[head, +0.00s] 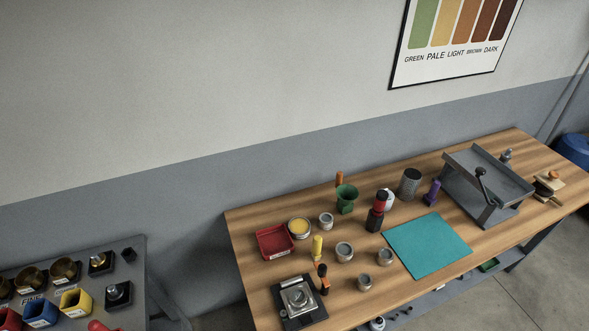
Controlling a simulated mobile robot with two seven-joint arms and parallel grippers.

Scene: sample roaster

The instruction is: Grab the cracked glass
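Several small grey cups that could be glasses stand on the wooden table (262,222). One cup (326,221) is beside the yellow-topped round dish. A larger cup (344,252) is near the middle front. Another cup (385,257) is by the teal mat, and one more (365,282) is closer to the front edge. They are too small for me to see a crack, so I cannot tell which one is cracked. Neither of my grippers is in view.
The teal mat (428,245) is bare. A red tray (275,242), a green vessel (346,198), a black red-topped bottle (376,212) and a scale-like device (298,300) crowd the table. A grey metal tray stand (488,185) is at right. A dark side table (128,255) holds containers.

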